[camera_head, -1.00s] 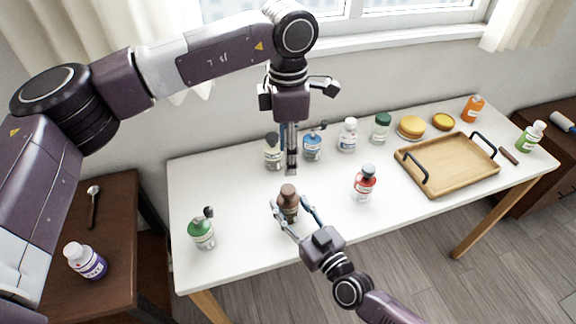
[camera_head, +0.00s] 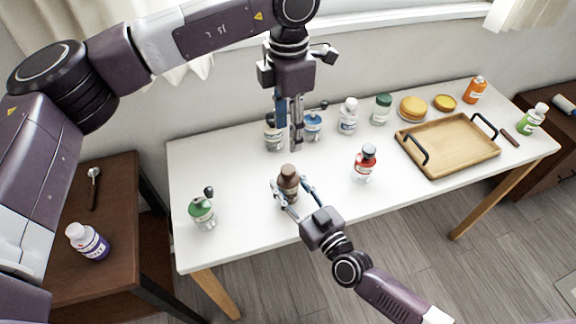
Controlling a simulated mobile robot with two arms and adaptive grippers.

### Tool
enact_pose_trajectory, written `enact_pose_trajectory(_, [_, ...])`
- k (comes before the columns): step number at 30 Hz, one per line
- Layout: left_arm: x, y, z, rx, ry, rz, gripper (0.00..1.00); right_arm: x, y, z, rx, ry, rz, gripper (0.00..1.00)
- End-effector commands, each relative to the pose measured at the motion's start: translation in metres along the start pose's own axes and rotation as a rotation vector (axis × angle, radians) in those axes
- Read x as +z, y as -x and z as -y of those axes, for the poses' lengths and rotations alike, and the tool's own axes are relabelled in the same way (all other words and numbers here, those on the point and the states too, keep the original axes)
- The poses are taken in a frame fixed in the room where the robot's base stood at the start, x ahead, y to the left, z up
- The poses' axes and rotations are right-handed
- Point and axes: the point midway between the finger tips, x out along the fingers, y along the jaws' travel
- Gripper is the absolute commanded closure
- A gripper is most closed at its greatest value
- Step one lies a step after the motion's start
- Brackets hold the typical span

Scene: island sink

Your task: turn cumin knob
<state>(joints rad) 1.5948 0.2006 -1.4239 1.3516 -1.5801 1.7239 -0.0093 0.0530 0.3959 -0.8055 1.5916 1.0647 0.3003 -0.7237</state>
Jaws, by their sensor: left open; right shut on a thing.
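A small bottle with a brown, knob-like top (camera_head: 289,178) stands upright near the front of the white table; its label is too small to read, so I cannot tell if it is the cumin. My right gripper (camera_head: 290,200) comes from the front and is shut on this bottle's body, one finger on each side. My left gripper (camera_head: 296,146) points straight down, open and empty, behind and above the brown top. A gap shows between its fingertips and the top. The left fingers partly cover a dark-topped bottle (camera_head: 273,136) behind.
A green bottle (camera_head: 202,212) stands left and a red bottle (camera_head: 365,166) right. Blue (camera_head: 313,127), white (camera_head: 348,118) and dark-green-capped (camera_head: 381,109) bottles stand at the back. A wooden tray (camera_head: 447,150) lies right. The table's front left is mostly clear.

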Motion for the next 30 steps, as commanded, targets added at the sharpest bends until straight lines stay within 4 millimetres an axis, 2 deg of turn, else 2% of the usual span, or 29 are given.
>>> enact_pose_trajectory(9, [0.0,0.0,0.001,-0.001,0.477,0.0,0.55,0.0,0.0,0.0,0.0,0.0,-0.001,0.87])
enact_pose_trajectory(15, [0.0,0.0,0.0,0.001,0.638,0.0,0.55,0.0,0.0,0.0,0.0,0.0,-0.001,0.87])
enact_pose_trajectory(19, [0.0,-0.005,0.0,0.0,0.67,-0.001,0.55,0.0,0.0,0.0,0.0,0.0,-0.001,0.87])
enact_pose_trajectory(23, [-0.001,-0.022,0.0,-0.001,0.673,-0.003,0.55,0.0,0.0,0.0,0.0,0.0,-0.001,0.87])
enact_pose_trajectory(30, [-0.001,-0.071,0.001,-0.002,0.671,-0.003,0.55,0.0,0.0,0.0,0.0,0.0,-0.001,0.87])
